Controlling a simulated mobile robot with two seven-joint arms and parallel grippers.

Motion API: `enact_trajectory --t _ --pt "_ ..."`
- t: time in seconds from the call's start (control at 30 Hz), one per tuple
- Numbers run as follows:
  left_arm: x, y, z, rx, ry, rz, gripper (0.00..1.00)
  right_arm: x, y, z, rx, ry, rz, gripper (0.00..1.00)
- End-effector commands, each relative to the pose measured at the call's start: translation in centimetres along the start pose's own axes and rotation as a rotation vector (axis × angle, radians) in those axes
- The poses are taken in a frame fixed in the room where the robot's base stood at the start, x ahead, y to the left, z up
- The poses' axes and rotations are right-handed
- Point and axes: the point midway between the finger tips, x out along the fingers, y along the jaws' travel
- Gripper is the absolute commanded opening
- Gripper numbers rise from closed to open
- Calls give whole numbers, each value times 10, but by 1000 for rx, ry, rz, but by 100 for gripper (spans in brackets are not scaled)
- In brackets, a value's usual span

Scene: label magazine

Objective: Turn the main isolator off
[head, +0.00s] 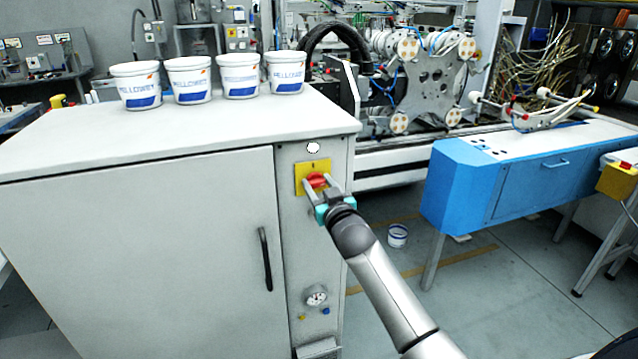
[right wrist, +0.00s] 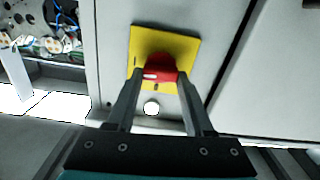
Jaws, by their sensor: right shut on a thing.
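The main isolator is a red rotary knob (head: 316,181) on a yellow plate (head: 300,172), high on the narrow right-hand front panel of a grey cabinet. My right gripper (head: 321,184) reaches it from the lower right, one finger on each side of the knob. In the right wrist view the gripper (right wrist: 160,76) is shut on the red knob (right wrist: 158,66), against the yellow plate (right wrist: 175,42). A white line on the knob points left in that view. Small marks on the plate are too small to read. My left gripper is not in view.
The grey cabinet (head: 140,250) has a black door handle (head: 265,258) left of the panel and a gauge (head: 316,296) below the isolator. Several white tubs (head: 190,80) stand on top.

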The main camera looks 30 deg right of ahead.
Motion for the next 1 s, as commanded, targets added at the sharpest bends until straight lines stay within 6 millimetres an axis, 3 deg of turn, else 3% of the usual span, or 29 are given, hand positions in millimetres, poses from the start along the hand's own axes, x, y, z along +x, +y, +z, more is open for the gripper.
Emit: enact_trajectory --t 0.4,1.0 --pt "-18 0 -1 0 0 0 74 0 -2 0 -358 -2 0 0" --pt "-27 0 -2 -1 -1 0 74 0 -5 3 -930 -1 -1 0"
